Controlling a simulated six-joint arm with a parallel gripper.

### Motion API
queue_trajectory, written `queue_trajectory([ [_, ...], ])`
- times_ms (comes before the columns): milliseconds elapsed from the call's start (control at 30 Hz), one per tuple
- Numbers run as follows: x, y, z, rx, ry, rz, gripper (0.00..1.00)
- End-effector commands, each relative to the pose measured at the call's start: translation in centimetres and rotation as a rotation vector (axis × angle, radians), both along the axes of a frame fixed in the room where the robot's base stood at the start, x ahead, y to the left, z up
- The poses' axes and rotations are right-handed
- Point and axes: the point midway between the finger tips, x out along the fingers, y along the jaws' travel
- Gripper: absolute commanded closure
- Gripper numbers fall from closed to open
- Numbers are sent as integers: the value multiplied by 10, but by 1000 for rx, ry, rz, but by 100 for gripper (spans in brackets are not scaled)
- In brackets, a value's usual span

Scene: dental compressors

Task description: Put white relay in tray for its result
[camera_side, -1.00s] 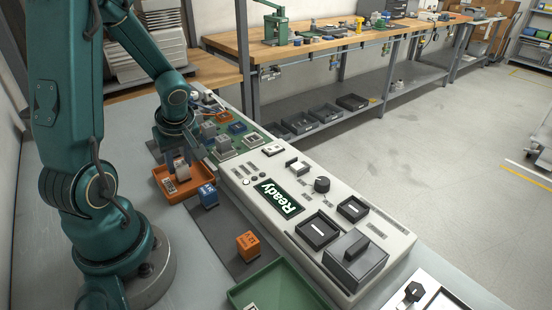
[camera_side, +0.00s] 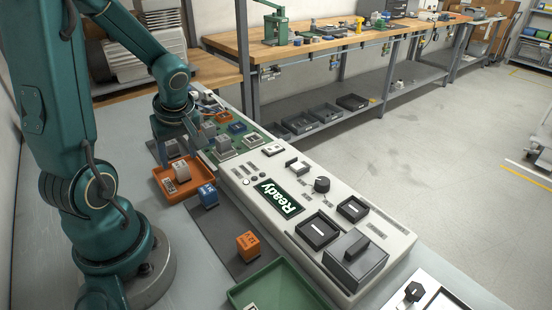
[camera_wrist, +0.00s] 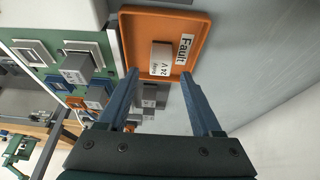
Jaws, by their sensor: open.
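The white relay (camera_side: 181,173), marked 24 V, rests in the orange tray (camera_side: 205,189). The tray bears a Fault label (camera_wrist: 185,49). In the wrist view the relay (camera_wrist: 161,57) lies inside the rim of the tray (camera_wrist: 205,18), beside that label and beyond my fingertips. My gripper (camera_wrist: 160,80) is open, with nothing between its fingers. In the side view it is just behind the tray and apart from the relay; its fingertips are hard to make out there.
A green tray (camera_side: 238,296) is at the front. The white console (camera_side: 240,184), its display reading Ready (camera_side: 279,199), and a green socket board (camera_wrist: 45,62) with several modules flank the orange tray.

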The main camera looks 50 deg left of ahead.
Motion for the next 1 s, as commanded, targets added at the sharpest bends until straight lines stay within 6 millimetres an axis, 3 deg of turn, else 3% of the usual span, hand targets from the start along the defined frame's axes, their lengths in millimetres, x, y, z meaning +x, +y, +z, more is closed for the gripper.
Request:
queue_trajectory([
  [300, 1, -22, 55, 4, -7, -4, 34],
  [667, 2, -40, 83, -5, -2, -48, 34],
  [767, 5, -59, 87, -21, -4, -215, 34],
  [1000, 7, -140, 96, -21, -31, -953, 34],
])
